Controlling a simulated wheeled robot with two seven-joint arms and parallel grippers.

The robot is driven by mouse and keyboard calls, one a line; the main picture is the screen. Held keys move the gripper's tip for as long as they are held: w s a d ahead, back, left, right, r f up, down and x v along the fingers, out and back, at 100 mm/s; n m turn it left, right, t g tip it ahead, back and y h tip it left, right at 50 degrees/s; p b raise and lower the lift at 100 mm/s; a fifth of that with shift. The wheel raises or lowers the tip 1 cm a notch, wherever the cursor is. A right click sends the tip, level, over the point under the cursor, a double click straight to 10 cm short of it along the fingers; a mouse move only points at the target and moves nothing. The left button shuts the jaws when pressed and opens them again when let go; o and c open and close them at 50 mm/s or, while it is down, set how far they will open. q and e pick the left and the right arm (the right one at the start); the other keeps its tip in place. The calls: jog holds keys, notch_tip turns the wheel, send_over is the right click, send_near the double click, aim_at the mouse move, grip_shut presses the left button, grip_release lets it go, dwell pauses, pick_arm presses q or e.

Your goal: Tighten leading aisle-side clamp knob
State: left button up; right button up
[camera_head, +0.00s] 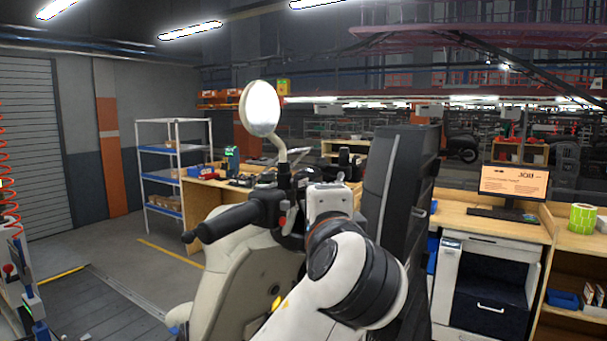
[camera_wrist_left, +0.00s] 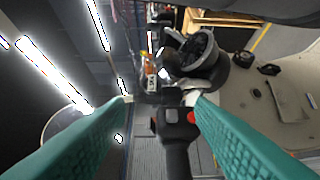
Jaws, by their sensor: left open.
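My left gripper (camera_wrist_left: 160,99) shows in the left wrist view as two teal fingers standing apart. A dark handlebar with a switch block (camera_wrist_left: 179,122) and red button shows between and beyond the fingertips; I cannot tell whether they touch it. In the head view a pale scooter (camera_head: 232,265) stands in the middle, with a black handlebar grip (camera_head: 222,221) and a round mirror (camera_head: 261,108). My white and black arm is in front of its right side and hides part of it; the fingers are not visible there. I cannot make out a clamp knob in either view.
Slatted floor (camera_head: 88,305) runs at the lower left, beside a post with a red button (camera_head: 9,269). A blue and white shelf rack (camera_head: 158,190) and a wooden bench (camera_head: 207,203) stand behind. A workstation with a monitor (camera_head: 513,182) is at right.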

aim_at(302, 184)
pick_arm(q)
jog(key=w+p, duration=0.1)
jog(key=w, duration=0.2)
jog(key=w+r+p, duration=0.1)
jog(key=w+p, duration=0.1)
jog(key=w, duration=0.1)
jog(key=w+a+p, duration=0.1)
jog(key=w+p, duration=0.1)
jog(key=w, duration=0.2)
jog(key=shift+w+r, duration=0.1)
jog(key=shift+r, duration=0.05)
jog(key=shift+w+p, duration=0.35)
jog(key=shift+w, duration=0.2)
